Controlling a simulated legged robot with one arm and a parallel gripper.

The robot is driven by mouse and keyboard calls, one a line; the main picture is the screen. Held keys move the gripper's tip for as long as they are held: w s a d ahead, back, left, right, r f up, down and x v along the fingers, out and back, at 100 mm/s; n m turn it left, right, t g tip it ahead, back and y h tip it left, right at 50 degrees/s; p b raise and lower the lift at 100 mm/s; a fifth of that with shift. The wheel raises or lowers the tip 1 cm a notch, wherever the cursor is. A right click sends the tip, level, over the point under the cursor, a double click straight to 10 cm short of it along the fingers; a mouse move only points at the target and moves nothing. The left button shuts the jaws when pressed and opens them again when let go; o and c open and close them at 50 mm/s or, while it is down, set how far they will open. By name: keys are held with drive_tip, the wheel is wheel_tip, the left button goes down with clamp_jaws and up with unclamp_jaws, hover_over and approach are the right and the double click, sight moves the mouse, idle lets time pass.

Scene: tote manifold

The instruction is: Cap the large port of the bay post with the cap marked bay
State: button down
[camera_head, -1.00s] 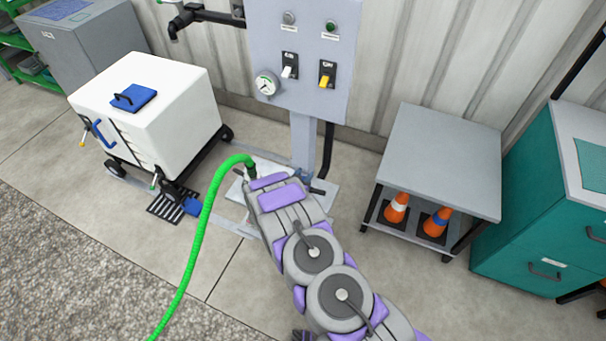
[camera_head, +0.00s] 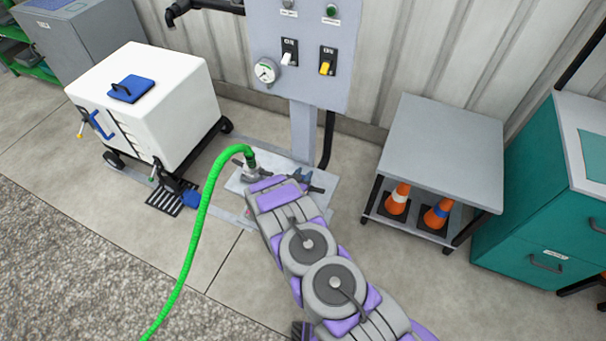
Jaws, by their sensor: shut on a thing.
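My arm reaches from the bottom right toward a pale base plate (camera_head: 236,184) at the foot of a grey post (camera_head: 304,132). The wrist end of my arm covers the middle of the plate. My gripper is hidden behind it, so what it holds does not show. A green hose (camera_head: 203,208) comes down to a metal coupling (camera_head: 252,170) with dark levers, just left of my wrist. A blue-grey fitting (camera_head: 302,176) with a dark lever sticks out just right of my wrist. I cannot make out the marked cap or the large port.
A panel (camera_head: 345,20) with a gauge (camera_head: 266,71) and switches tops the post. A white wheeled tote (camera_head: 180,98) stands left. A grey table (camera_head: 443,145) with orange cones (camera_head: 398,198) below and a teal cabinet (camera_head: 530,220) stand right. Floor between plate and table is clear.

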drive_tip(key=c, duration=0.6)
unclamp_jaws()
drive_tip(key=shift+c, duration=0.2)
drive_tip(key=shift+s, duration=0.1)
drive_tip(key=p+v, duration=0.3)
drive_tip(key=v, duration=1.4)
drive_tip(key=shift+p, duration=0.35)
drive_tip(key=shift+a, duration=0.15)
